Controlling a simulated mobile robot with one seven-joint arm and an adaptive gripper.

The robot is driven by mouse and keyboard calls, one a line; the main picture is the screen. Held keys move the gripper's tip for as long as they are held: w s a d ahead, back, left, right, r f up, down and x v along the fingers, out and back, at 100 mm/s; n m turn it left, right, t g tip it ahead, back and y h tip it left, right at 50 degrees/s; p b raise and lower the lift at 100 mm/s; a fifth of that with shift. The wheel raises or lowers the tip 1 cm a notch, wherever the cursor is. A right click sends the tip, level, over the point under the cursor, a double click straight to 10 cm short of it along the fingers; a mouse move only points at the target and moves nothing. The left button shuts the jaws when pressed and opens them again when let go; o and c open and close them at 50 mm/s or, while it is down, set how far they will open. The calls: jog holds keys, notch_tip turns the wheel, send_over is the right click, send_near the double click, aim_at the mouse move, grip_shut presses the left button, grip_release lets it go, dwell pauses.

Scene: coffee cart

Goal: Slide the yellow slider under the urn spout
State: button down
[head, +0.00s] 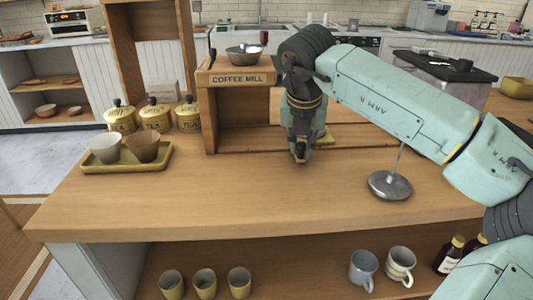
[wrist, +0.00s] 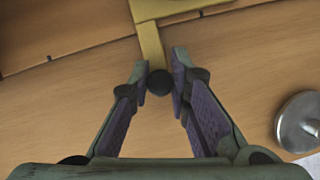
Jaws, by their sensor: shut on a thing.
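The yellow slider shows in the wrist view as a flat yellow plate (wrist: 182,8) at the top, with a narrow yellow arm (wrist: 151,42) and a round black knob (wrist: 159,82) at its near end. My gripper (wrist: 161,70) has its fingers on either side of the knob and is shut on it. In the head view my gripper (head: 300,157) points down at the counter, just right of the coffee mill stand (head: 234,78). I cannot make out the urn spout.
A silver round-based stand (head: 390,185) with a thin rod is to the right, under my arm. A yellow tray (head: 125,160) with two cups and several yellow canisters (head: 155,116) are on the left. The front counter (head: 260,205) is clear.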

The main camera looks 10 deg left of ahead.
jog(key=w+d, duration=0.1)
jog(key=d, duration=0.5)
jog(key=w+d, duration=0.2)
jog(key=d, duration=0.4)
jog(key=w+d, duration=0.2)
jog(key=d, duration=0.5)
jog(key=shift+w+d, duration=0.1)
jog(key=shift+w, duration=0.15)
jog(key=shift+d, duration=0.1)
jog(key=c, duration=1.6)
grip_release()
jog(key=shift+d, duration=0.1)
jog(key=shift+o, duration=0.6)
jog(key=shift+r, duration=0.2)
jog(key=v, duration=1.1)
jog(key=shift+r, duration=0.35)
